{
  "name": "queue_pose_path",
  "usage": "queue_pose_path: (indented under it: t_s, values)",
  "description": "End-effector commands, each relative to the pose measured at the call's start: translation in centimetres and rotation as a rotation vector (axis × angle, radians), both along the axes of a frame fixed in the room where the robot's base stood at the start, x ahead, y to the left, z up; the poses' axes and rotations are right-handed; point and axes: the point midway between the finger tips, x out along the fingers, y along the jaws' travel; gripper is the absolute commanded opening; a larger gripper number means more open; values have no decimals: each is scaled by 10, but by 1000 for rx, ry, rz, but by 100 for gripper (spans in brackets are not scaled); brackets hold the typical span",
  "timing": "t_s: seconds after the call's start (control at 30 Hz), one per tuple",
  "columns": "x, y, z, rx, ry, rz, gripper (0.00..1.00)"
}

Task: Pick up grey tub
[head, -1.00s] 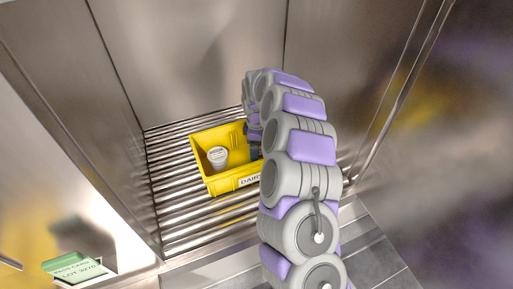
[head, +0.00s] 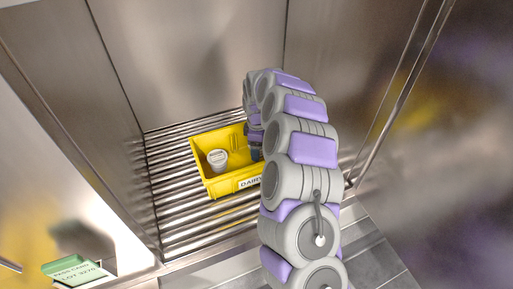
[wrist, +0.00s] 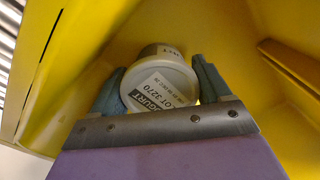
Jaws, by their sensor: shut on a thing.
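A grey tub (wrist: 160,84) with a printed label reading "YOGURT" and "LOT 3270" sits between the two fingers of my gripper (wrist: 160,88) in the wrist view. The gripper is shut on it, one finger on each side. In the head view my gripper (head: 257,150) is at the right inside the yellow crate (head: 228,186), and my arm hides much of it; I cannot make out the held tub there. A pale grey tub (head: 217,160) shows in the left half of the crate in the head view, apart from the gripper.
The yellow crate, labelled "DAIRY", stands on metal rollers (head: 182,218) between steel tunnel walls (head: 185,65). In the wrist view the crate walls (wrist: 88,50) rise close around the gripper.

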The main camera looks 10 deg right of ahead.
Motion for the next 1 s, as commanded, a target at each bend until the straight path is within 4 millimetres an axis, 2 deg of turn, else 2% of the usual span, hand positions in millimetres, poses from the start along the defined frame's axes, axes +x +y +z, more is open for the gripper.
queue_pose_path:
  t_s: [0.17,0.7,1.0]
  values:
    - [1,-1,23,0,-7,-1,42]
    - [1,0,129,-2,-4,-2,42]
    - [1,1,165,-1,-1,0,42]
